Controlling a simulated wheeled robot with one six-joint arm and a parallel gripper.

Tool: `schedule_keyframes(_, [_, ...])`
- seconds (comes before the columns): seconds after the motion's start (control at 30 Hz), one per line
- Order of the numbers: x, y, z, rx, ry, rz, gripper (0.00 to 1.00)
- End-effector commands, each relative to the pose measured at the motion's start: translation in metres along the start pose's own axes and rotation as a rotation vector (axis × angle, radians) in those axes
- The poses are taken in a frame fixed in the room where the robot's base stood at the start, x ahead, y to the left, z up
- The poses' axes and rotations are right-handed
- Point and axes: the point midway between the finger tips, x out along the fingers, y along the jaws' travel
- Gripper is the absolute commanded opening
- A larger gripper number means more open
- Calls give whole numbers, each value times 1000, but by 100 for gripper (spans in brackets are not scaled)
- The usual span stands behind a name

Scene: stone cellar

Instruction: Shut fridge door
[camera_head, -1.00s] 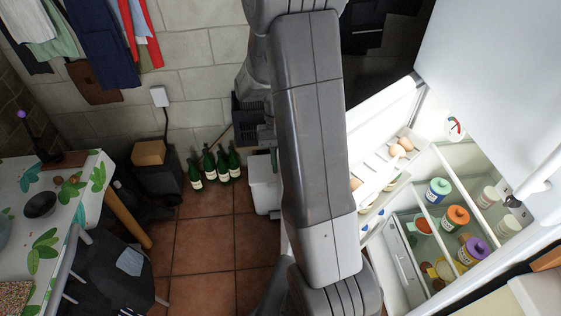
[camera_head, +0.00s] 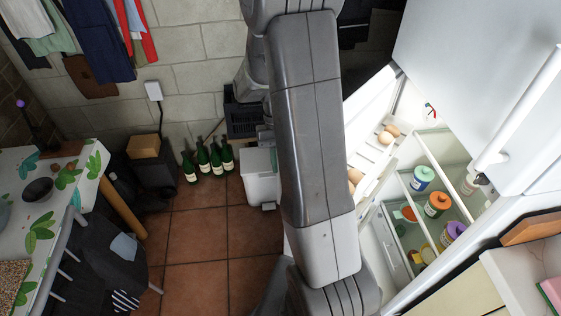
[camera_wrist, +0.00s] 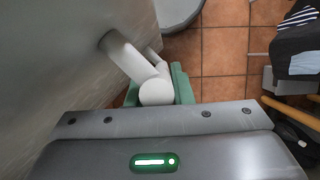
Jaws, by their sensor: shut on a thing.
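The fridge door (camera_head: 368,112) stands open in the head view, with eggs (camera_head: 389,134) on its inner shelves. Behind it the lit fridge interior (camera_head: 432,150) shows jars with blue, orange and purple lids. In the wrist view, a white door handle (camera_wrist: 124,57) runs along the outer face of the door (camera_wrist: 60,60). My gripper (camera_wrist: 160,90) has its green-padded fingers on both sides of the handle's rounded end and is shut on it. In the head view my arm hides the gripper, the handle and part of the door.
A closed upper door (camera_head: 455,60) with its own long handle (camera_head: 520,110) is above the opening. Several green bottles (camera_head: 209,160) and a white bin (camera_head: 261,178) stand by the wall. A table (camera_head: 75,200) and dark chair (camera_head: 95,245) are at left. Tiled floor (camera_head: 200,240) between is clear.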

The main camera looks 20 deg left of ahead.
Motion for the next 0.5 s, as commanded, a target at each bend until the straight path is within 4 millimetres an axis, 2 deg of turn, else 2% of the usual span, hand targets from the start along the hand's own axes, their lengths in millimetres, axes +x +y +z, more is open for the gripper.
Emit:
schedule_keyframes(0.07, [-1, 0, 0, 0, -1, 0, 0])
schedule_keyframes(0.1, [-1, 0, 0, 0, -1, 0, 24])
schedule_keyframes(0.2, [-1, 0, 0, 0, -1, 0, 41])
schedule_keyframes(0.5, [-2, 0, 0, 0, 0, 0, 41])
